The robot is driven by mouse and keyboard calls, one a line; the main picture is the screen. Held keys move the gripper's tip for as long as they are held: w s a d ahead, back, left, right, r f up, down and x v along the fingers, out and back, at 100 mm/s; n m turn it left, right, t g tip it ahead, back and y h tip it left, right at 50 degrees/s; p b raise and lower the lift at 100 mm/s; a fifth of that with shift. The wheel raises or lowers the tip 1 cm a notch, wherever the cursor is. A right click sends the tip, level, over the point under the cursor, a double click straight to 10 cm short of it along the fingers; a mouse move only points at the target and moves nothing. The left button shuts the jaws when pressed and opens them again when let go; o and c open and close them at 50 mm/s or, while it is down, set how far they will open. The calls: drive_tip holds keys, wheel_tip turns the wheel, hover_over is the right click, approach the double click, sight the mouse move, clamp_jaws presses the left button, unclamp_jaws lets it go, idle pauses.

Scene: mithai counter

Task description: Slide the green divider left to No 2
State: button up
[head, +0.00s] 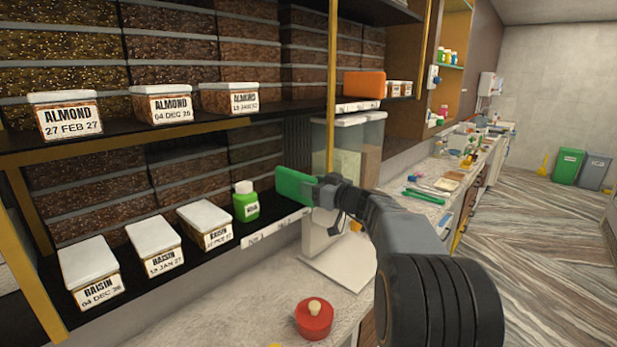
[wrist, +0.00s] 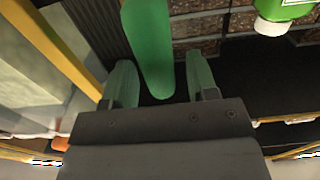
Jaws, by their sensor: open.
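The green divider (head: 296,187) stands on the lower shelf (head: 190,262), at its right end and right of a green bottle. My gripper (head: 328,192) is at the divider's near, right side. In the wrist view the green divider (wrist: 148,45) reaches down between the two fingers of my gripper (wrist: 161,84). The fingers are open, one on each side, with a gap clearest on the right. White label strips (head: 262,237) run along the shelf's front edge below the divider; their numbers are too small to read surely.
The green bottle (head: 246,203) with a white cap stands just left of the divider. Several raisin boxes (head: 205,226) line the shelf further left. Almond boxes (head: 162,104) stand on the shelf above. A yellow post (head: 331,80) rises nearby. A red lidded pot (head: 314,320) is on the counter below.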

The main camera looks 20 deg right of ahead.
drive_tip(key=shift+p+x, duration=0.35)
drive_tip(key=shift+x, duration=0.8)
clamp_jaws()
